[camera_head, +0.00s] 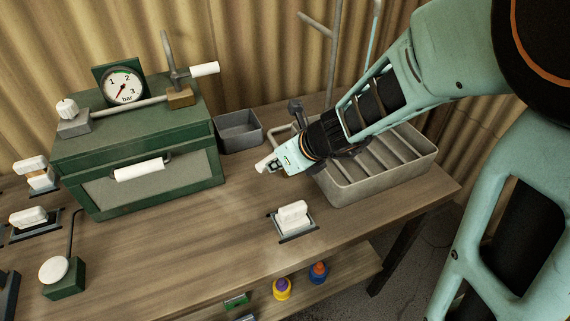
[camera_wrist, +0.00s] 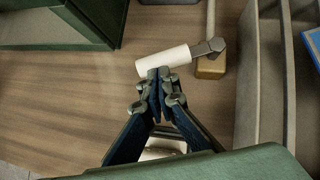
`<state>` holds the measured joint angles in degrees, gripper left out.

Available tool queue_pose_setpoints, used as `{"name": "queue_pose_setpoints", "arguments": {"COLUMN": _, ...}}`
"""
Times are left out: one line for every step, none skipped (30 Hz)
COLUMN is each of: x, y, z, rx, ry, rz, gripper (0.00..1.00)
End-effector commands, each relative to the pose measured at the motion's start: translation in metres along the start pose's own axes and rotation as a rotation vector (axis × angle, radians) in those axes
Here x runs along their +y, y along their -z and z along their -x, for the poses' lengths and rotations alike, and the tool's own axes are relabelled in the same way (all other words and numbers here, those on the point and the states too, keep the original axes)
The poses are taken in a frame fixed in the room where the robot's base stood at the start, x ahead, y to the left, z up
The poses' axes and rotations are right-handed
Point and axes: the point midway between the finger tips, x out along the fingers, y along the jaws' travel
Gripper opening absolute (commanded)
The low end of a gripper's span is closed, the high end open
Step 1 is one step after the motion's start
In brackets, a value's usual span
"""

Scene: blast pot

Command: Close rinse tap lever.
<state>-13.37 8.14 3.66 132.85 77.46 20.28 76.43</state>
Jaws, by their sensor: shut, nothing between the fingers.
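The rinse tap lever has a white cylindrical handle (camera_wrist: 163,61) on a grey metal arm, joined to a brass tap body (camera_wrist: 211,67) in the wrist view. The handle lies crosswise, slightly tilted, just beyond my fingertips. In the head view the white handle (camera_head: 264,165) shows at the tip of my gripper (camera_head: 275,162), and the gripper hides the rest of the tap. My gripper (camera_wrist: 160,76) is shut and empty, its tips overlapping the lower edge of the handle in the wrist view. I cannot tell whether they touch it.
A grey slatted tray (camera_head: 375,190) stands right of the tap, close to my arm. A green box (camera_head: 140,165) with a gauge (camera_head: 124,88) and another white-handled lever (camera_head: 204,69) stands left. A small grey bin (camera_head: 239,131) sits behind. A white switch (camera_head: 292,215) is in front.

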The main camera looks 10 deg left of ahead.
Motion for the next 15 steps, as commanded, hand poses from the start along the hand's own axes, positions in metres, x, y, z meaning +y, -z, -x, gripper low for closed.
{"name": "queue_pose_setpoints", "arguments": {"x": 0.003, "y": -0.003, "z": -0.002, "rx": -0.001, "ry": 0.024, "rz": -0.028, "gripper": 0.00}}
{"name": "queue_pose_setpoints", "arguments": {"x": 0.004, "y": -0.005, "z": -0.004, "rx": -0.001, "ry": 0.039, "rz": -0.047, "gripper": 0.00}}
{"name": "queue_pose_setpoints", "arguments": {"x": 0.005, "y": -0.007, "z": -0.005, "rx": 0.000, "ry": 0.059, "rz": -0.071, "gripper": 0.00}}
{"name": "queue_pose_setpoints", "arguments": {"x": 0.006, "y": -0.008, "z": -0.006, "rx": 0.000, "ry": 0.074, "rz": -0.090, "gripper": 0.00}}
{"name": "queue_pose_setpoints", "arguments": {"x": 0.005, "y": -0.009, "z": -0.007, "rx": 0.000, "ry": 0.073, "rz": -0.088, "gripper": 0.00}}
{"name": "queue_pose_setpoints", "arguments": {"x": 0.005, "y": -0.011, "z": -0.009, "rx": 0.000, "ry": 0.072, "rz": -0.087, "gripper": 0.00}}
{"name": "queue_pose_setpoints", "arguments": {"x": 0.006, "y": -0.012, "z": -0.010, "rx": 0.000, "ry": 0.071, "rz": -0.086, "gripper": 0.00}}
{"name": "queue_pose_setpoints", "arguments": {"x": 0.006, "y": -0.013, "z": -0.011, "rx": 0.000, "ry": 0.071, "rz": -0.086, "gripper": 0.00}}
{"name": "queue_pose_setpoints", "arguments": {"x": 0.007, "y": -0.015, "z": -0.012, "rx": 0.001, "ry": 0.071, "rz": -0.087, "gripper": 0.00}}
{"name": "queue_pose_setpoints", "arguments": {"x": 0.007, "y": -0.016, "z": -0.013, "rx": 0.001, "ry": 0.071, "rz": -0.086, "gripper": 0.00}}
{"name": "queue_pose_setpoints", "arguments": {"x": 0.007, "y": -0.017, "z": -0.014, "rx": 0.000, "ry": 0.070, "rz": -0.086, "gripper": 0.00}}
{"name": "queue_pose_setpoints", "arguments": {"x": 0.007, "y": -0.018, "z": -0.015, "rx": 0.000, "ry": 0.070, "rz": -0.086, "gripper": 0.00}}
{"name": "queue_pose_setpoints", "arguments": {"x": 0.008, "y": -0.019, "z": -0.015, "rx": 0.000, "ry": 0.070, "rz": -0.086, "gripper": 0.00}}
{"name": "queue_pose_setpoints", "arguments": {"x": 0.008, "y": -0.020, "z": -0.016, "rx": 0.000, "ry": 0.070, "rz": -0.085, "gripper": 0.00}}
{"name": "queue_pose_setpoints", "arguments": {"x": 0.008, "y": -0.020, "z": -0.017, "rx": 0.000, "ry": 0.069, "rz": -0.085, "gripper": 0.00}}
